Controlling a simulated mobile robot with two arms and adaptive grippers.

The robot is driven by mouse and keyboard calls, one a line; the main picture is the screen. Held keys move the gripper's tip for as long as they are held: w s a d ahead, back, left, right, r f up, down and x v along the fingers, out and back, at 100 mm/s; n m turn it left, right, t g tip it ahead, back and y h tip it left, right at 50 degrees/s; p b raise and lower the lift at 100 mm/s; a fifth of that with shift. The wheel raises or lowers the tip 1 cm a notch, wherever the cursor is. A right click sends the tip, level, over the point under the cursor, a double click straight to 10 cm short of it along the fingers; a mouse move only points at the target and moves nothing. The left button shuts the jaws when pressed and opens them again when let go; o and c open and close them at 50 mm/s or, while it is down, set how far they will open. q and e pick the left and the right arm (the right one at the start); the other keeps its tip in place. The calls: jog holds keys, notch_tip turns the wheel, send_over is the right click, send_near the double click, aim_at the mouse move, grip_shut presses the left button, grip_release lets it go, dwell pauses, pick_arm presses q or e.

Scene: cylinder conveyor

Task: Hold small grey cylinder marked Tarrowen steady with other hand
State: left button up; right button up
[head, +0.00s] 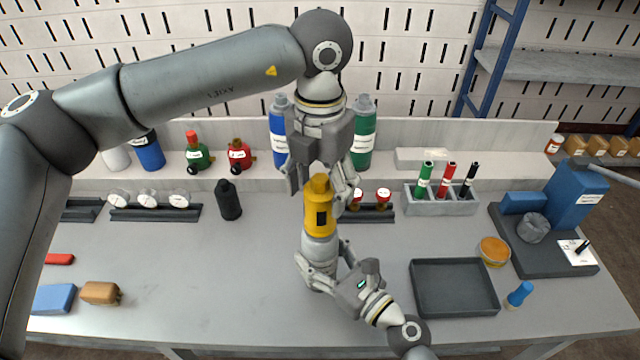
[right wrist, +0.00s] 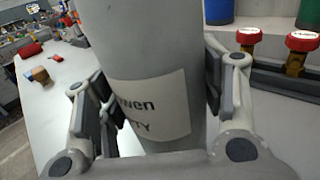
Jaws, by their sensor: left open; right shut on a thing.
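The small grey cylinder (head: 320,249) is upright, with a yellow piece (head: 319,216) bearing a dark panel on its top. My right gripper (head: 325,264) is shut on the cylinder's body, low down. In the right wrist view the grey cylinder (right wrist: 145,50) stands between the fingers of my right gripper (right wrist: 150,95); its white label shows "wen" and "TY", the rest is hidden. My left gripper (head: 322,188) is open above, its fingers on either side of the yellow piece's upper part. I cannot tell whether they touch it.
A dark tray (head: 455,262) lies on the right, near an orange round tub (head: 494,251) and a blue-topped item (head: 520,294). A black bottle (head: 228,200) stands left. Behind are gauges (head: 148,198), a marker holder (head: 441,206) and bottles. The left-centre bench is clear.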

pick_arm(q)
jog(key=m, duration=0.6)
dwell(0.5)
jog(key=m, duration=0.6)
jog(key=shift+f, duration=0.15)
jog(key=shift+f, duration=1.1)
